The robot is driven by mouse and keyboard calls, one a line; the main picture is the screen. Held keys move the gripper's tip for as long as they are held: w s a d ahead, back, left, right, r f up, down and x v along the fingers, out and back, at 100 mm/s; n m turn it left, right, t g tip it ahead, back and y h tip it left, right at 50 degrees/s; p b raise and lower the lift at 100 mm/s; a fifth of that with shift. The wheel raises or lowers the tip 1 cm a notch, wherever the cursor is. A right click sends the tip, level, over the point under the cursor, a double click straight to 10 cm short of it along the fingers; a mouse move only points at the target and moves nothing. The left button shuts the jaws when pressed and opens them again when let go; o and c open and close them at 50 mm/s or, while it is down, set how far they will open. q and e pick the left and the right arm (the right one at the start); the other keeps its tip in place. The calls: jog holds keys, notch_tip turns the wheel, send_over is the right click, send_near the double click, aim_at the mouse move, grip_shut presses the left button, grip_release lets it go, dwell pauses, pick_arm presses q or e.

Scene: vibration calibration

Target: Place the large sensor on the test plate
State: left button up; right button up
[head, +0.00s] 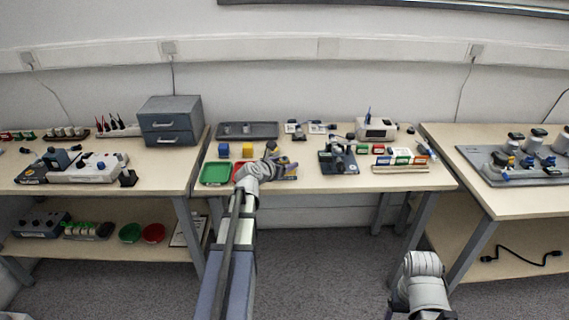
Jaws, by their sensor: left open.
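A blue block (224,150) and a yellow block (247,150) stand on the middle table, in front of the grey tray; I cannot tell which thing is the large sensor. A dark device with a flat top (337,160) stands right of centre; I cannot tell whether it carries the test plate. My left gripper (279,159) is open over the front of the middle table, right of the yellow block and left of the dark device. It hides part of the table beneath it. My right arm is low at the bottom right, in front of the table; its jaw state is unclear.
A green tray (215,173) and a red tray (241,168) lie at the left front of the middle table. A grey tray (262,130) lies behind. A white instrument (376,129) and several small coloured boxes (401,156) stand at the right. Side tables hold other devices.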

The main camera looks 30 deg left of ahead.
pick_arm(q)
jog(key=shift+r, duration=0.1)
jog(key=shift+r+p, duration=0.2)
jog(key=shift+p, duration=0.1)
jog(key=p+v, duration=0.4)
jog(key=v, duration=0.8)
jog(key=shift+f, duration=0.1)
